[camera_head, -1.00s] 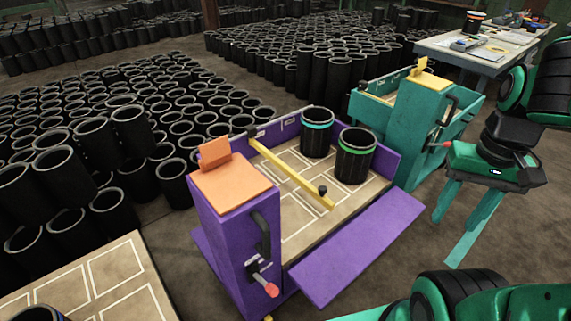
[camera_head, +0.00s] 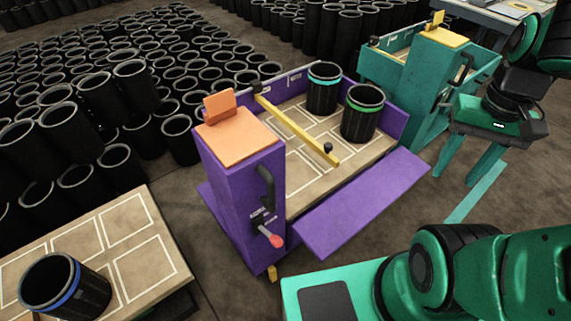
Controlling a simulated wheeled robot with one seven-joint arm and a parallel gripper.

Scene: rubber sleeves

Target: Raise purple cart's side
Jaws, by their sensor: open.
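The purple cart (camera_head: 240,200) stands in the middle of the view. Its side panel (camera_head: 362,203) hangs folded down and outward on the near side, leaving the cart's bed open there. Two black rubber sleeves, one with a cyan band (camera_head: 323,88) and one with a green band (camera_head: 362,112), stand upright at the bed's far right end. A yellow bar (camera_head: 298,132) crosses the bed. A red-tipped lever (camera_head: 272,238) is on the cart's end post. My gripper (camera_head: 456,180) is at the right, pointing down, open and empty, apart from the side panel.
A teal cart (camera_head: 415,75) stands behind, near my gripper. A tan table (camera_head: 130,255) at lower left bears a blue-banded sleeve (camera_head: 65,285). Many black sleeves (camera_head: 120,100) fill the floor at the left and back. Floor right of the panel is mostly clear.

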